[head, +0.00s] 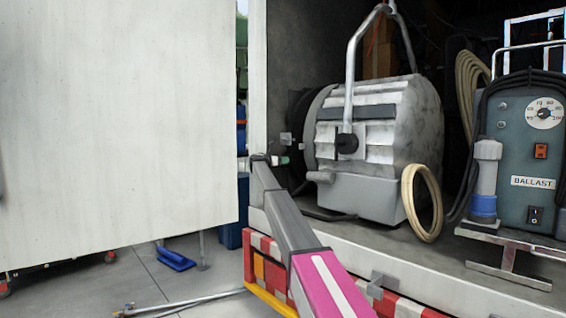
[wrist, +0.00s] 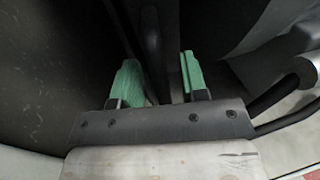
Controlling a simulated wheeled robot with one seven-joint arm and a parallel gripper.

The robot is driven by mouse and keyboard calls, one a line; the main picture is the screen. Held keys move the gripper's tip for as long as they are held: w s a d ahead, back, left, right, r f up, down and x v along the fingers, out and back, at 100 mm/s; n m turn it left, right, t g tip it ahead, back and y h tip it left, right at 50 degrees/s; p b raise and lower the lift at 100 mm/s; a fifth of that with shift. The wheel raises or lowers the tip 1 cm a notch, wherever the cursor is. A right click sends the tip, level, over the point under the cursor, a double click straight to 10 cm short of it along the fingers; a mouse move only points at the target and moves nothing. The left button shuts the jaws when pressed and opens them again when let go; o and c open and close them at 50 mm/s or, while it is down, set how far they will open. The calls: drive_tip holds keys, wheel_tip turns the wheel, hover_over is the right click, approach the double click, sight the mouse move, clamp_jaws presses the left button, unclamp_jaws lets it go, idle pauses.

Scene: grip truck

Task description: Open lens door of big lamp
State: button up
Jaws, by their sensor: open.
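The big lamp (head: 385,150) stands on the truck bed, a silver ribbed housing with a handle on top. Its round dark front (head: 300,125) faces left and shows only edge-on, so I cannot tell how the lens door stands. My gripper (head: 284,161) is beside the lamp's lower front, left of the housing. In the wrist view, the gripper's two green fingers (wrist: 160,80) are apart. A dark upright bar (wrist: 150,40) shows between or behind the fingers; I cannot tell whether they touch it.
A white truck door or wall panel (head: 115,120) fills the left. A blue-grey ballast box (head: 522,150) stands right of the lamp. A coiled beige cable (head: 422,205) hangs by the lamp. The bed's red and white edge (head: 262,245) runs below. Grey floor (head: 190,280) lies at lower left.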

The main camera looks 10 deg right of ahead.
drive_tip(key=shift+a, duration=0.1)
drive_tip(key=v, duration=1)
drive_tip(key=shift+a, duration=0.25)
drive_tip(key=shift+s, duration=0.15)
